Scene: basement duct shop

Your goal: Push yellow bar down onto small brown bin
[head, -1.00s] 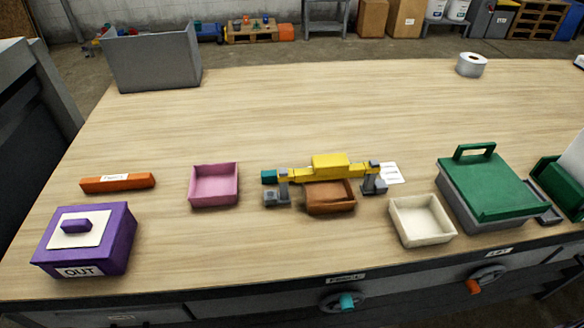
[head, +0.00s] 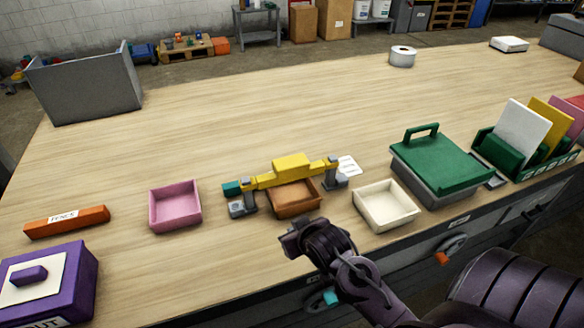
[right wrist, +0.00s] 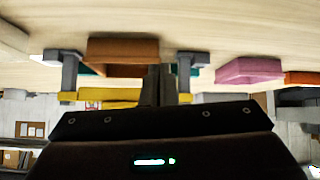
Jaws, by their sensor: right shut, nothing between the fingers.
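The yellow bar (head: 291,167) has a raised block in its middle and a teal end at left. It spans two grey supports (head: 334,180) over the back part of the small brown bin (head: 294,201). The bar looks level; any gap to the bin is hard to judge. In the upside-down right wrist view, the brown bin (right wrist: 122,50) and the yellow bar (right wrist: 106,94) lie beyond my fingers. My right gripper (head: 290,236) is shut and empty, in front of the brown bin and apart from it. My left gripper is out of view.
A pink bin (head: 175,206) stands left of the bar, a cream bin (head: 386,207) right. The green-lidded box (head: 440,160) is farther right. An orange bar (head: 67,221) and purple box (head: 50,282) are at left.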

